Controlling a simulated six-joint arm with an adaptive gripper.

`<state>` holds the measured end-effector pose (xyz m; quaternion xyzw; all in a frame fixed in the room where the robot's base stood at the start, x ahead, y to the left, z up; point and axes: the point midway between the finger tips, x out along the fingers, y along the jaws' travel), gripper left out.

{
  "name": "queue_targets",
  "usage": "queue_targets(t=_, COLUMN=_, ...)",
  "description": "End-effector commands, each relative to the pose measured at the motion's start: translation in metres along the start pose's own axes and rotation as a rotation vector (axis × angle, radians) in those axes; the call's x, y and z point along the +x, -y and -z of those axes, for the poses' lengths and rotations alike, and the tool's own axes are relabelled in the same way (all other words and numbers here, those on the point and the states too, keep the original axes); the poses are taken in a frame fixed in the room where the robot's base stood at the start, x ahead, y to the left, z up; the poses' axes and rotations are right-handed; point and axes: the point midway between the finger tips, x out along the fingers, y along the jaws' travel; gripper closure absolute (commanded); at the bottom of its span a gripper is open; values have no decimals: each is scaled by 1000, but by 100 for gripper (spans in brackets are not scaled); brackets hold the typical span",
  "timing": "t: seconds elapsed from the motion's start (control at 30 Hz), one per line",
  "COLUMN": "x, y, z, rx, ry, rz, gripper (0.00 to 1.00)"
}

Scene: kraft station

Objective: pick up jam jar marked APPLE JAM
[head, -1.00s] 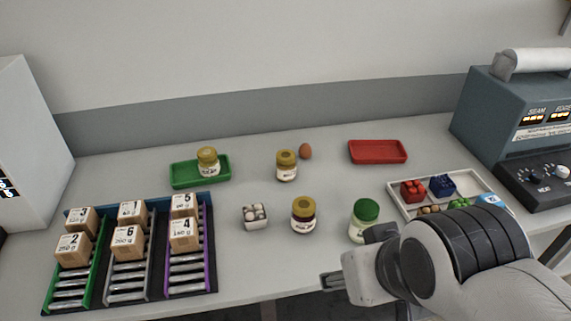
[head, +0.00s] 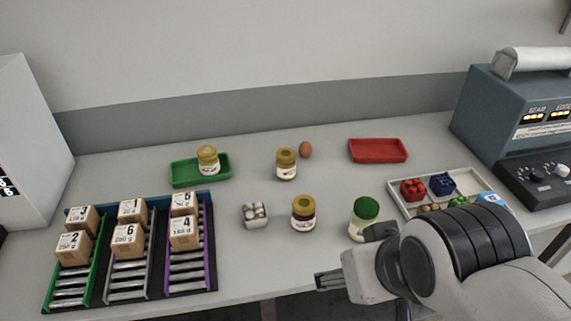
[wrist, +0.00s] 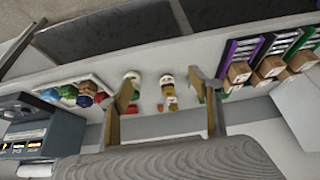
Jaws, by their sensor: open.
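Several jars stand on the table, and their label text is too small to read. A gold-lidded jar with pale contents (head: 208,160) stands on the green tray (head: 181,182). Another gold-lidded jar with yellowish contents (head: 286,165) stands at the middle back. A gold-lidded jar with dark contents (head: 303,213) stands in front of it. A green-lidded jar (head: 364,222) stands to the right. My gripper (head: 328,281) is at the front edge, in front of the jars, apart from them. In the wrist view my gripper (wrist: 162,80) has its fingers spread, with nothing between them held.
A brown egg (head: 305,150) lies beside the back jar. A small carton (head: 255,215) is left of the dark jar. An empty red tray (head: 377,151) is at the back. A sectioned white tray (head: 397,199) is right. Boxes sit on a roller rack (head: 207,275) at left.

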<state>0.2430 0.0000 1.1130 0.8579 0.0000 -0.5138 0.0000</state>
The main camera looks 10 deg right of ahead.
Motion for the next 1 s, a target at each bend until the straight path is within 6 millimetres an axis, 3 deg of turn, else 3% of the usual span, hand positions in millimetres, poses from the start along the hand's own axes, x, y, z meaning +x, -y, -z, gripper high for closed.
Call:
queue_targets(t=0.17, x=1, y=-2, z=4, rx=2, ry=-5, rz=-6, gripper=37)
queue_targets(t=0.37, x=6, y=-14, z=27, rx=7, ry=-40, rz=-45, gripper=37)
queue_targets(t=1.0, x=48, y=-79, z=186, rx=-41, ry=-303, rz=-218, gripper=37)
